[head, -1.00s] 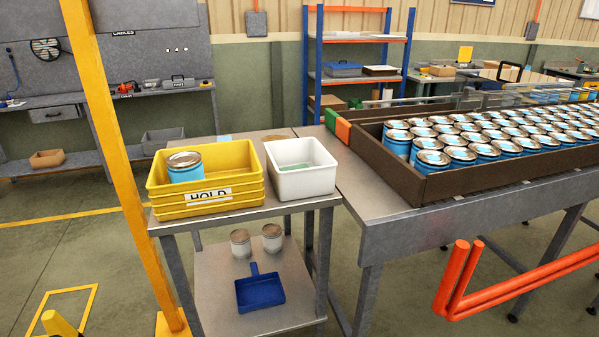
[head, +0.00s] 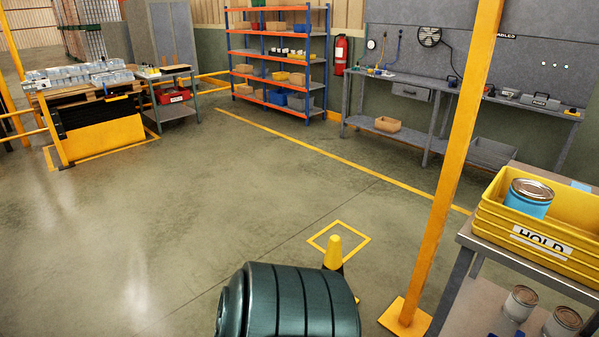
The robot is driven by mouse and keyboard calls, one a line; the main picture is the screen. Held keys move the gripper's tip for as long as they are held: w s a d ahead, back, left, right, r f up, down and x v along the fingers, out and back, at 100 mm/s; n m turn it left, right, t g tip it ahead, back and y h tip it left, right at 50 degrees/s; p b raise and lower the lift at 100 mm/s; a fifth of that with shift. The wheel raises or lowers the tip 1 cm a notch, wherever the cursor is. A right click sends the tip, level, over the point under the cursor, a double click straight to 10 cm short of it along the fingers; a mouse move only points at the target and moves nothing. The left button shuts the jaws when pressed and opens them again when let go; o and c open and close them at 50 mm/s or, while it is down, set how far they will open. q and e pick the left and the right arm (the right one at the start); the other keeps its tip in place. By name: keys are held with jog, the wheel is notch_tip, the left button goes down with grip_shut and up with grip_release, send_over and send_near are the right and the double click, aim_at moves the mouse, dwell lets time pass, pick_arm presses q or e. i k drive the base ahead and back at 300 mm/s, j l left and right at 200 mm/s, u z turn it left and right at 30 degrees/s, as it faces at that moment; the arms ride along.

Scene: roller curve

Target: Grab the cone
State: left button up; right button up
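A yellow cone (head: 333,252) shows low in the middle of the head view, on the floor by a yellow square outline (head: 341,232). Its rounded top is clear to see. A dark green ribbed drum-like object (head: 290,302) in front hides part of its lower end. A dark patch shows at its lower right side. Neither of my grippers is in view.
A yellow post (head: 450,165) on a floor plate stands right of the cone. A bench with a yellow HOLD bin (head: 530,243) holding a blue can (head: 528,198) is farther right. Open floor (head: 200,200) lies left, with a loaded lift table (head: 100,135) beyond.

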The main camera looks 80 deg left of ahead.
aim_at(333, 257)
jog(key=u, duration=2.4)
jog(key=i+z, duration=0.25)
jog(key=i+j+z, duration=0.15)
jog(key=z, duration=0.15)
jog(key=i, duration=0.1)
